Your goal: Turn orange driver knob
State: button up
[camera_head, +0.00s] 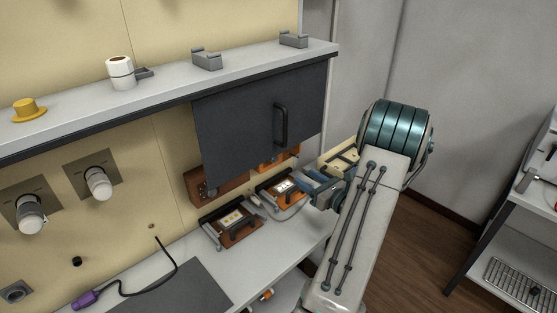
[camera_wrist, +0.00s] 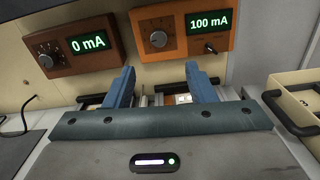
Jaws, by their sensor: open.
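In the head view only part of the orange driver (camera_head: 280,158) shows, beneath the dark cabinet door. My gripper (camera_wrist: 158,80) is open and empty, its two blue fingers apart and pointing toward the wall below the knob. It does not touch the knob. In the head view my gripper (camera_head: 318,184) is near the right end of the bench.
A brown driver (camera_wrist: 80,47) reading 0 mA hangs left of the orange one. Brown and orange fixtures (camera_head: 235,226) stand on the bench (camera_head: 290,240) below. The dark cabinet door (camera_head: 255,125) overhangs the drivers. A cream drawer with a dark handle (camera_wrist: 290,112) is on the right.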

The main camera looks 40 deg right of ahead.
aim_at(275, 159)
jog(key=w+p, duration=0.1)
jog(key=w, duration=0.3)
jog(key=w+p, duration=0.1)
jog(key=w, duration=0.3)
jog(key=w+a+p, duration=0.1)
jog(key=w, duration=0.4)
jog(key=shift+a, duration=0.1)
jog(key=c, duration=1)
